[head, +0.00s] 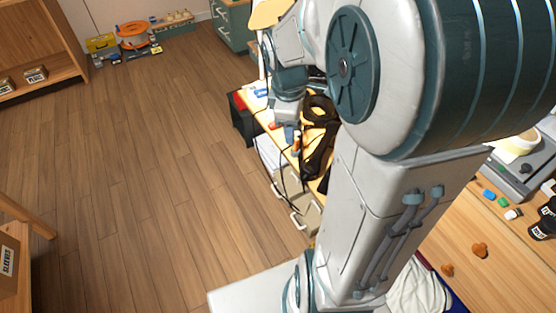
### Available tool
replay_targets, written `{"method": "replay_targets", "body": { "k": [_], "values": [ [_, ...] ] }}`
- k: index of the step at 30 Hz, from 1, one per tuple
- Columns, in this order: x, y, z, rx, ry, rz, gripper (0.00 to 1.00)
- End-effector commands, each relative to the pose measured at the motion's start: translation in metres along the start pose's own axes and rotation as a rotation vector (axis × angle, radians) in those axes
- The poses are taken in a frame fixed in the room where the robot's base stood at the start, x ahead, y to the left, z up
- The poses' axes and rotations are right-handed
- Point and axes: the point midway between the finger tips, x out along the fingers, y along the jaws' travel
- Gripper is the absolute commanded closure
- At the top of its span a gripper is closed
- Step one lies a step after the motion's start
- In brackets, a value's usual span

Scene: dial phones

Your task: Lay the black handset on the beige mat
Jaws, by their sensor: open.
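My arm fills the middle and right of the head view and hides much of the scene. Its far end hangs over a narrow wooden bench (257,104), where my gripper (289,134) shows small and partly hidden, pointing down. I make out nothing held in it. A black looped object (318,138) lies on the bench just right of my gripper; I cannot tell what it is. I cannot pick out the black handset or the beige mat.
Drawers with handles (296,190) are under the bench, with a dark bin (241,120) at its far end. A worktop (480,250) with small items is at the lower right. A shelf (35,45) stands at the upper left. The wooden floor (150,170) between is clear.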

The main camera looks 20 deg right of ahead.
Motion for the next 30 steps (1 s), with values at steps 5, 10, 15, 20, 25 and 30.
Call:
{"method": "replay_targets", "body": {
  "k": [5,10,15,20,25,30],
  "values": [
    [-0.020,-0.043,-0.005,0.301,0.045,0.023,0.49],
    [-0.032,-0.082,-0.005,0.594,0.107,0.012,0.49],
    [-0.037,-0.112,-0.004,0.831,0.161,-0.024,0.49],
    [-0.038,-0.127,-0.003,0.952,0.186,-0.052,0.49],
    [-0.038,-0.130,-0.002,0.985,0.190,-0.061,0.49],
    [-0.038,-0.130,-0.002,0.984,0.189,-0.060,0.49]
  ]
}}
